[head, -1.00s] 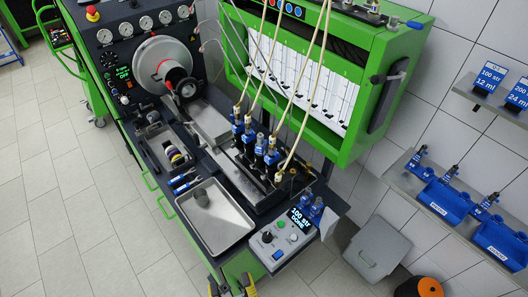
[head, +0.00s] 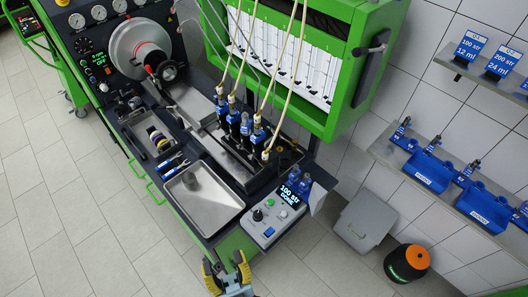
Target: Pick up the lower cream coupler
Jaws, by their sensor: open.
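Several cream hoses hang from the green cabinet down to dark injectors with blue bodies on the bench. Cream couplers show at the hose ends. The lowest in the picture, the lower cream coupler (head: 266,155), is at the front right end of the injector row, at the foot of its hose. Another cream coupler (head: 257,119) sits higher, on top of an injector. My gripper (head: 225,269) shows at the bottom edge with yellow and black fingers, spread apart and empty. It is in front of the bench, well away from the couplers.
A metal tray (head: 223,213) and a control box (head: 262,227) with a lit display stand between my gripper and the injectors. The green cabinet (head: 345,105) overhangs behind the row. Wall shelves (head: 393,153) with blue bins are at right. The floor at left is clear.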

